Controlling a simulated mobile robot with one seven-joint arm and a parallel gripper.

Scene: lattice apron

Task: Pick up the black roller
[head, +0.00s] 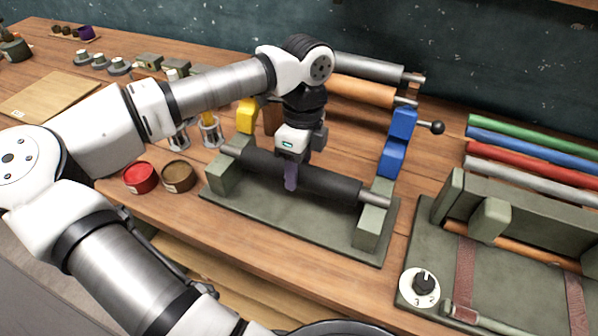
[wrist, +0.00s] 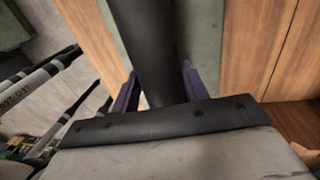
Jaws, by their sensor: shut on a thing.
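The black roller (head: 325,184) lies across the green stand (head: 275,218), with its metal ends at the two green end blocks. It also shows in the wrist view (wrist: 149,45), running away between the fingers. My gripper (head: 291,180) comes down from above on the roller, left of its middle. In the wrist view the purple fingers of my gripper (wrist: 160,90) are on either side of the roller, shut on it. I cannot tell whether the roller is lifted off the end blocks.
Yellow (head: 246,116) and blue (head: 398,143) brackets stand behind the roller. A red tin (head: 140,177) and a brown tin (head: 178,176) stand to the left. A green fixture with a dial (head: 420,287) and several coloured rods (head: 530,130) are to the right.

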